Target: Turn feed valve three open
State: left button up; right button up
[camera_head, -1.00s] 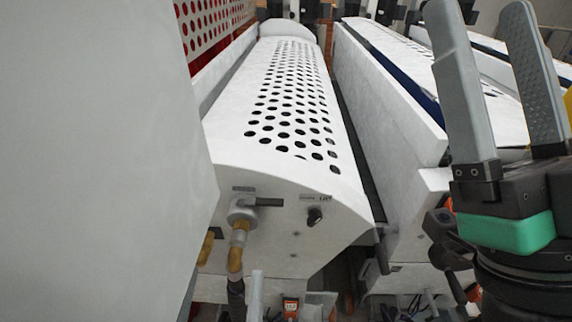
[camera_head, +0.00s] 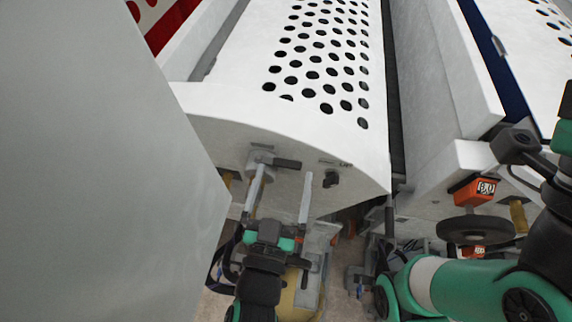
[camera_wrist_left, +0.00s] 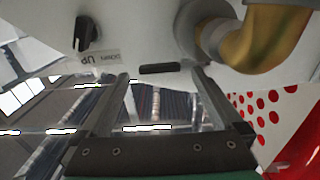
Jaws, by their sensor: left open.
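A feed valve (camera_head: 261,156) with a dark lever sits on the white end panel of the perforated roller cover; no number is readable on it. Its lever (camera_head: 288,163) points right, across the pipe's line. My left gripper (camera_head: 284,172) is open in front of it, its fingers pointing up at the panel, the left finger overlapping the valve body. In the left wrist view the lever (camera_wrist_left: 160,68) shows between the open fingertips (camera_wrist_left: 161,77), with the valve body (camera_wrist_left: 211,32) and brass pipe (camera_wrist_left: 255,38) beside it. Contact cannot be told. My right gripper's fingers are out of view.
A black knob (camera_head: 331,179) with an UP/DOWN label is right of the lever. A grey panel (camera_head: 90,190) fills the left. A black handwheel (camera_head: 475,229) under an orange display (camera_head: 474,189) is at right, near my right arm.

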aim_at(287, 164)
pick_arm(q)
jog(key=shift+w+d, duration=0.25)
jog(key=shift+w, duration=1.05)
grip_shut()
